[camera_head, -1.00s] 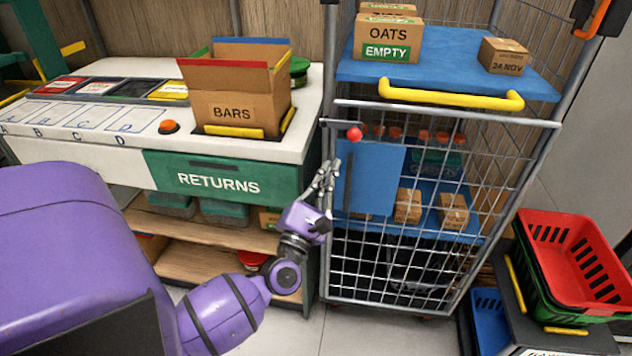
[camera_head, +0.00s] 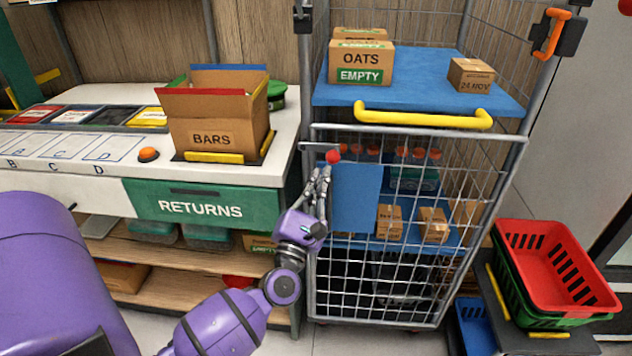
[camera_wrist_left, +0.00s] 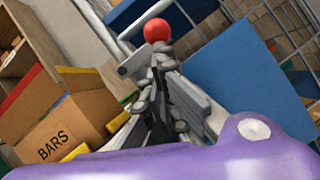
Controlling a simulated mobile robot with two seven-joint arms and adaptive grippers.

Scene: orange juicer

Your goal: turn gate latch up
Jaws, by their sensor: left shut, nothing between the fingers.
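The gate latch is a short grey bar with a red ball knob (camera_head: 333,157) at the upper left of the cage trolley's mesh gate (camera_head: 400,290). The bar lies about level in the head view. My left gripper (camera_head: 322,172) is shut and empty, its fingertips pointing up just below the knob. In the left wrist view the red knob (camera_wrist_left: 157,30) shows just beyond the fingertips (camera_wrist_left: 160,60). I cannot tell whether they touch it. My right gripper is in neither view.
A blue panel (camera_head: 355,198) is on the gate beside my fingers. A yellow handle (camera_head: 425,119) crosses above the gate. The white counter with the BARS box (camera_head: 212,138) stands close on the left. Red and green baskets (camera_head: 555,265) stand at the right.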

